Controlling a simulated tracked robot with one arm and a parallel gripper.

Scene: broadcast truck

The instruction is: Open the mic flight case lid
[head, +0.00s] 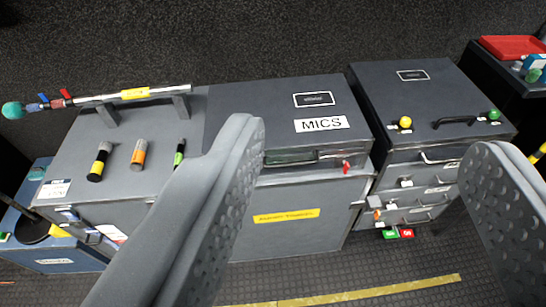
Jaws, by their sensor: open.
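The mic flight case (262,101) is dark grey with a white MICS label on its lid, left of centre in the head view. Its lid is shut. A green-toned handle (291,158) is on its front face, and a small red tab (347,168) is at its front right. My gripper (372,150) is open and empty, its two grey fingers large in the foreground. The left finger overlaps the left front part of the case in the picture. I cannot tell how far the fingers are from it.
A drawer cabinet (400,85) with a yellow knob, a green knob and a black handle on top stands right of the case. A bench top (75,150) at left carries several small cylinders and a rail. A red tray (510,46) is at far right. Floor shows in front.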

